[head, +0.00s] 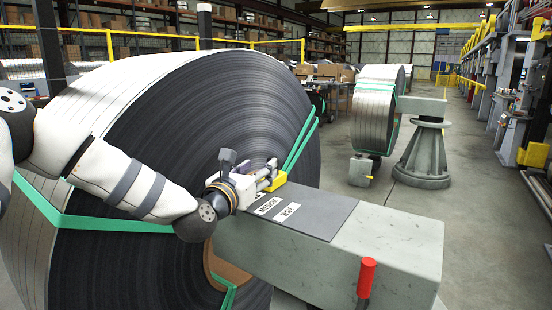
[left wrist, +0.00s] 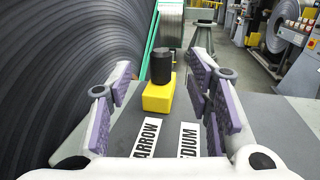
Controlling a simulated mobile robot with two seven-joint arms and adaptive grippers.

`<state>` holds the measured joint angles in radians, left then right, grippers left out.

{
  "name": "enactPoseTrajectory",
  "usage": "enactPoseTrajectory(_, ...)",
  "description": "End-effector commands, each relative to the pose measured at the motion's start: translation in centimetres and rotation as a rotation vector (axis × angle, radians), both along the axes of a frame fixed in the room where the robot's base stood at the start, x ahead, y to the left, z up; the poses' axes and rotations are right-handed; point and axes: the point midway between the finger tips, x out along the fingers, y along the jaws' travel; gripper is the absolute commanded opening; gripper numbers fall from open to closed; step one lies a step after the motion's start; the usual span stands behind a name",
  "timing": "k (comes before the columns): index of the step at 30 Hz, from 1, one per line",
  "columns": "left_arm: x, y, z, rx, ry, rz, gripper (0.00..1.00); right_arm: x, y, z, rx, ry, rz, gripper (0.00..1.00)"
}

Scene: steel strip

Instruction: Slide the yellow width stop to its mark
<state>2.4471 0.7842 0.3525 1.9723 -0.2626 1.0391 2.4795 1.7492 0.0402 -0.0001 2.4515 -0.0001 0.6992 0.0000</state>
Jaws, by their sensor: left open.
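The yellow width stop (left wrist: 157,97), a block with a black knob (left wrist: 162,66) on top, stands upright on the dark plate (left wrist: 240,112). In the left wrist view it is at the far end of the NARROW label (left wrist: 147,138), left of the MEDIUM label (left wrist: 188,140). My left gripper (left wrist: 161,80) is open, its purple-padded fingers on either side of the stop with visible gaps. In the head view the gripper (head: 271,172) partly hides the stop (head: 279,181). The MEDIUM (head: 267,206) and WIDE (head: 288,212) labels show there. My right gripper is not in view.
A large banded steel coil (head: 130,240) stands close behind my left arm. The plate lies on a grey arm block (head: 385,240) with a red handle (head: 367,275) at its front. Another coil (head: 375,110) and a grey pedestal (head: 424,155) stand farther back. Floor at right is open.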

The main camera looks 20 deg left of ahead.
Motion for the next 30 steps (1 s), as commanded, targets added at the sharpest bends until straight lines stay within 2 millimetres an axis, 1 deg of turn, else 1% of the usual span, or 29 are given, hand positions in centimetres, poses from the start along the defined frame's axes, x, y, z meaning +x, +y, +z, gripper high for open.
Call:
enactPoseTrajectory(1,1.6,0.0,-0.9,0.006,0.011,-0.001,0.46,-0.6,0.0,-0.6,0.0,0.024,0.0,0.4)
enactPoseTrajectory(3,3.4,0.1,-1.1,0.007,0.013,-0.001,0.46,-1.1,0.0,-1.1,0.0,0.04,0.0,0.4)
enactPoseTrajectory(6,5.8,0.3,-1.1,0.006,0.014,-0.001,0.46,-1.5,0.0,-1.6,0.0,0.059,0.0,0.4)
enactPoseTrajectory(9,7.6,0.3,-1.0,0.005,0.012,-0.001,0.46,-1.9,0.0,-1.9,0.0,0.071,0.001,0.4)
enactPoseTrajectory(12,8.6,0.4,-0.7,0.004,0.01,-0.002,0.46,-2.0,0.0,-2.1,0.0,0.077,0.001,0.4)
enactPoseTrajectory(14,9.0,0.4,-0.6,0.002,0.009,-0.001,0.46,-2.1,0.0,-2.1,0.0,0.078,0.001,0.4)
enactPoseTrajectory(21,9.1,0.5,-0.3,0.002,0.007,-0.002,0.46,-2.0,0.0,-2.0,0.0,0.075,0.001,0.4)
enactPoseTrajectory(22,9.1,0.4,-0.3,0.002,0.007,-0.002,0.42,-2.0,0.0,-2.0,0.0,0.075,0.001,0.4)
enactPoseTrajectory(23,9.0,0.5,-0.3,0.002,0.007,-0.002,0.35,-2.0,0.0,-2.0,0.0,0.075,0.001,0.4)
enactPoseTrajectory(24,9.0,0.5,-0.3,0.002,0.007,-0.002,0.26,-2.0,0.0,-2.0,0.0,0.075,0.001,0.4)
enactPoseTrajectory(26,9.0,0.5,-0.3,0.003,0.007,-0.002,0.12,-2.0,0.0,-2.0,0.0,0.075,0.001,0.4)
enactPoseTrajectory(27,9.0,0.5,-0.3,0.003,0.007,-0.002,0.03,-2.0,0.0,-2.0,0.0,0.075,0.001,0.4)
enactPoseTrajectory(28,9.0,0.5,-0.4,0.003,0.007,-0.002,0.0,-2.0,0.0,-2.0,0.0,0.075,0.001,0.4)
enactPoseTrajectory(30,9.0,0.5,-0.4,0.003,0.007,-0.002,0.0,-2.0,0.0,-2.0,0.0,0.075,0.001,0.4)
